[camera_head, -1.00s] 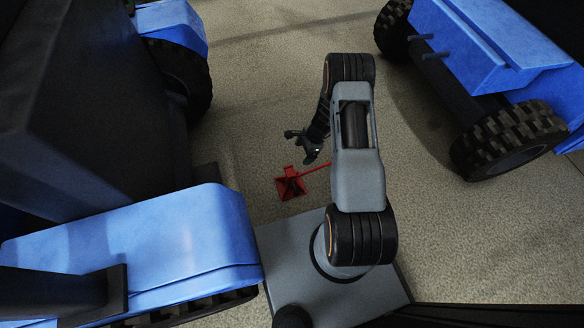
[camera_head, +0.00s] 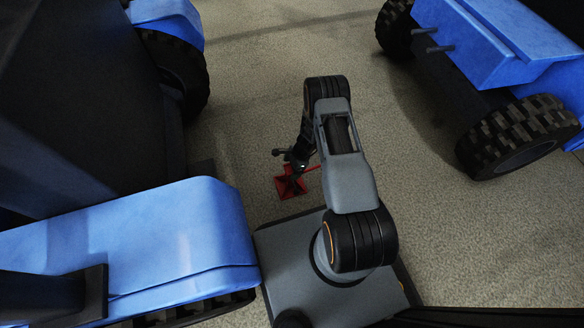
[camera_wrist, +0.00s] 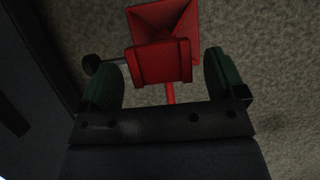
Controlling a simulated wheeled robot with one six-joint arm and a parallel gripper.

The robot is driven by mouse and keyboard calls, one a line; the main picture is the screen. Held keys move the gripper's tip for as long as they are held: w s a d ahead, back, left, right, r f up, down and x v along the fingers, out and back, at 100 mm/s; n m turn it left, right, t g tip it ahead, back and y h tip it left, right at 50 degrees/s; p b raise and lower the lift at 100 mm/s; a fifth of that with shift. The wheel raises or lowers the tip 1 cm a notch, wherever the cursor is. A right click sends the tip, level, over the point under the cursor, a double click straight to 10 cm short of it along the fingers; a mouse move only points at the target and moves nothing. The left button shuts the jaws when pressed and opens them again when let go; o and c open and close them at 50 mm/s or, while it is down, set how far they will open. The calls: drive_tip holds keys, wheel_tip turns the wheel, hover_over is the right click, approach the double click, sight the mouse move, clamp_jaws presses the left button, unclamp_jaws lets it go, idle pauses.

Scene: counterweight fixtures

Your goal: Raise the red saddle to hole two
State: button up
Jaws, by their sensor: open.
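The red saddle (camera_head: 290,187) is low by the floor in the head view, with a thin red rod running from it to the right. In the wrist view the saddle (camera_wrist: 160,62) shows as a red block with a square, hollowed part beyond it. My gripper (camera_wrist: 162,75) is open, with its two dark green fingers on either side of the red block. I cannot tell whether they touch it. In the head view my gripper (camera_head: 297,163) is just above the saddle and hides part of it. I cannot make out any holes on the fixture.
A dark knob on a thin pin (camera_wrist: 92,65) sticks out left of the red block in the wrist view. A blue tracked or wheeled machine (camera_head: 130,240) stands close on the left, another (camera_head: 500,50) at the upper right.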

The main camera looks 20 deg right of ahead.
drive_tip(key=c, duration=1.3)
wheel_tip(320, 180, up, 4)
drive_tip(key=p, duration=0.2)
drive_tip(key=shift+f+p, duration=0.1)
drive_tip(key=shift+p, duration=0.2)
drive_tip(key=shift+f, duration=0.15)
drive_tip(key=o, duration=1.3)
drive_tip(key=p+v, duration=0.5)
drive_tip(key=v, duration=0.8)
drive_tip(key=shift+d+r, duration=0.15)
drive_tip(key=shift+r, duration=0.15)
